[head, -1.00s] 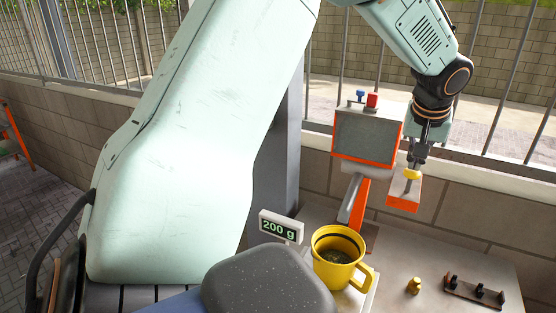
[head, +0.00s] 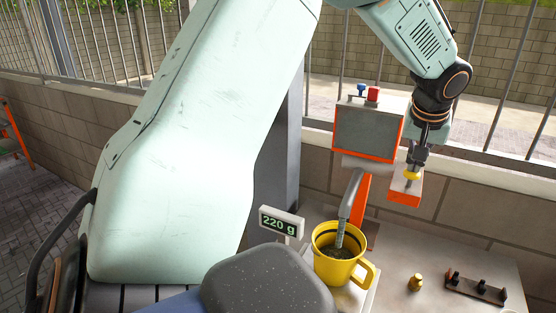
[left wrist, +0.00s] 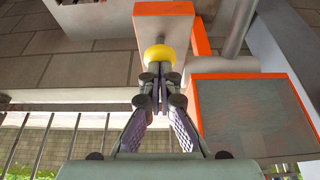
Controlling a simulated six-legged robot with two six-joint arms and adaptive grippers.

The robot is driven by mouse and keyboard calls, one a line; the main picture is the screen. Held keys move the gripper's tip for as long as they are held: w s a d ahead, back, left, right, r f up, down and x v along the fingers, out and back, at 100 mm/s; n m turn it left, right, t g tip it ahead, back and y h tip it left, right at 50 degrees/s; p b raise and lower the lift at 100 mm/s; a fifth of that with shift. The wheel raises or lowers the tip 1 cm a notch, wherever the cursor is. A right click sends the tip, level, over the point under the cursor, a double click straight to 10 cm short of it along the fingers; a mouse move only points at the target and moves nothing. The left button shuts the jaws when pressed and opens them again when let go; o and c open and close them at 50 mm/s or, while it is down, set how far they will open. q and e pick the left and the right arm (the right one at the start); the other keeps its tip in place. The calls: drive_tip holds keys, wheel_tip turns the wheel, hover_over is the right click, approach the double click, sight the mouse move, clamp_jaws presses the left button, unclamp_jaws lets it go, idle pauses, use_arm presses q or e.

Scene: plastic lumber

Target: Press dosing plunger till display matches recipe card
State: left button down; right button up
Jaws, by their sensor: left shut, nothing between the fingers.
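The dosing plunger has a yellow knob (head: 411,176) on an orange and grey block (head: 405,193); the knob also shows in the left wrist view (left wrist: 160,57). My left gripper (head: 415,163) is shut and empty, its tips against the knob as far as I can tell. In the left wrist view its fingertips (left wrist: 160,77) meet at the knob. The display (head: 281,222) reads 220 g. A greyish stream (head: 340,235) runs from the grey spout (head: 350,192) into the yellow mug (head: 326,268), which holds dark material. I see no recipe card. My right gripper is out of view.
A grey and orange hopper box (head: 367,135) with red and blue parts on top stands left of the knob. A small brass weight (head: 415,282) and a dark rack (head: 476,290) with several pegs sit on the bench right of the mug. A railing (head: 490,155) runs behind.

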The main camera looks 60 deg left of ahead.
use_arm(q)
drive_tip(key=shift+r+p, duration=2.2)
drive_tip(key=shift+r, duration=0.6)
drive_tip(key=shift+f, duration=0.1)
idle(0.8)
